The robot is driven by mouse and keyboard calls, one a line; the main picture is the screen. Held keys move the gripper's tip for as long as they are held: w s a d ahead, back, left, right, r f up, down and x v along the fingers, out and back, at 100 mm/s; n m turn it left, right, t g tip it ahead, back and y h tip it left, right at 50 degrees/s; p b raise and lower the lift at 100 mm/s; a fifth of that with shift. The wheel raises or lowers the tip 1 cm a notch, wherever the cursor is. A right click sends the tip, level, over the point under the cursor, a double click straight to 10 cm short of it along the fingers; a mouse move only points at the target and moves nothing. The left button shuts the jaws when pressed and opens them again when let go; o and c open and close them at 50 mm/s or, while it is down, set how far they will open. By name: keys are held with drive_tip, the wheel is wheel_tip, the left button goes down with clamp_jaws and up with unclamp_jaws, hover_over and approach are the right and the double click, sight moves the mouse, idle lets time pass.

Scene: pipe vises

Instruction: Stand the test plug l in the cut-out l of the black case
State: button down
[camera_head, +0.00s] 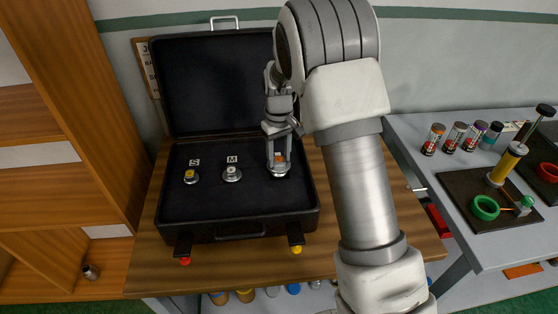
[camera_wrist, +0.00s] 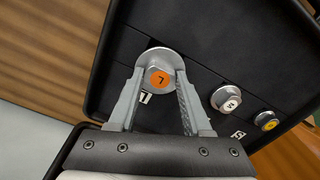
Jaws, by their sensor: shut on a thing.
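The test plug l, grey metal with a wide round flange and an orange top, is between my gripper's fingers (camera_head: 279,163) at the right of the black case (camera_head: 237,228). In the wrist view the plug (camera_wrist: 159,77) shows its orange lettered top, with my gripper (camera_wrist: 160,84) shut on it. The plug is upright over the place of cut-out l, beside a white letter label (camera_wrist: 146,98). Its flange covers the cut-out, and I cannot tell whether it rests fully on the foam.
Plug S (camera_head: 190,176), yellow-topped, and plug M (camera_head: 232,174), white-topped, stand in the case to the left. The case lid (camera_head: 213,80) stands open behind. A wooden shelf (camera_head: 75,110) is at left; a grey table (camera_head: 440,170) with jars and a vise is at right.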

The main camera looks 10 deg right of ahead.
drive_tip(key=shift+f, duration=1.05)
drive_tip(key=shift+f, duration=0.25)
drive_tip(key=shift+c, duration=1.7)
unclamp_jaws()
